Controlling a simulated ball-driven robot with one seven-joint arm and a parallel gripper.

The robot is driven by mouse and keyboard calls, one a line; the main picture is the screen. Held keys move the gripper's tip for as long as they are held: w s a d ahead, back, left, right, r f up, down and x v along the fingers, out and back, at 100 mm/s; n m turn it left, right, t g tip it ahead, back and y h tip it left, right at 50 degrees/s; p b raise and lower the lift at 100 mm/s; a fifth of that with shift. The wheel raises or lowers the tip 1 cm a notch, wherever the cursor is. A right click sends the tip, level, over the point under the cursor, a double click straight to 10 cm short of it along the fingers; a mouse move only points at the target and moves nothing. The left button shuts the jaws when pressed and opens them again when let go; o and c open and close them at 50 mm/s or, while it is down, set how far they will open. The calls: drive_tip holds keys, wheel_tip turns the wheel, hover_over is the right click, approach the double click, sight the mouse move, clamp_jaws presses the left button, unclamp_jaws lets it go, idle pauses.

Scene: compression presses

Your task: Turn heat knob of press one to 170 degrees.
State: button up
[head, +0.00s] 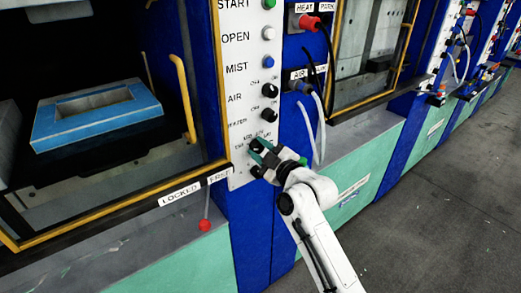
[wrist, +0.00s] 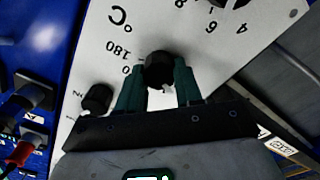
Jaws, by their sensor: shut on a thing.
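The black heat knob (wrist: 158,68) sits between the two green fingers of my gripper (wrist: 160,88) in the wrist view. "180" and "°C" are printed beside it on the white panel, seen upside down. The fingers are closed on its sides. A small pale mark shows at the knob's lower edge, but I cannot read its setting. In the head view my gripper (head: 262,151) is at the lower part of the white control panel (head: 243,178) of the near press. The knob (head: 255,145) is partly hidden there by the fingers.
Another black knob (wrist: 97,98) is close beside in the wrist view, and a numbered dial (wrist: 232,3) is at the top. Above my gripper in the head view are AIR knobs (head: 270,90) and buttons. A red-tipped lever (head: 205,225) stands at left; hoses (head: 319,130) hang at right.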

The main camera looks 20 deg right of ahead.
drive_tip(key=shift+c, duration=1.1)
drive_tip(key=shift+m, duration=0.4)
drive_tip(key=m+b, duration=0.1)
drive_tip(key=m, duration=0.1)
drive_tip(key=shift+f+m+b, duration=0.1)
drive_tip(key=shift+m+b, duration=0.2)
drive_tip(key=shift+m, duration=0.1)
drive_tip(key=m, duration=0.4)
drive_tip(key=shift+d+m, duration=0.1)
drive_tip(key=shift+m, duration=0.2)
drive_tip(key=m, duration=0.5)
drive_tip(key=shift+d+m+p, duration=0.15)
drive_tip(key=shift+m+p, duration=0.75)
drive_tip(key=shift+m, duration=1.4)
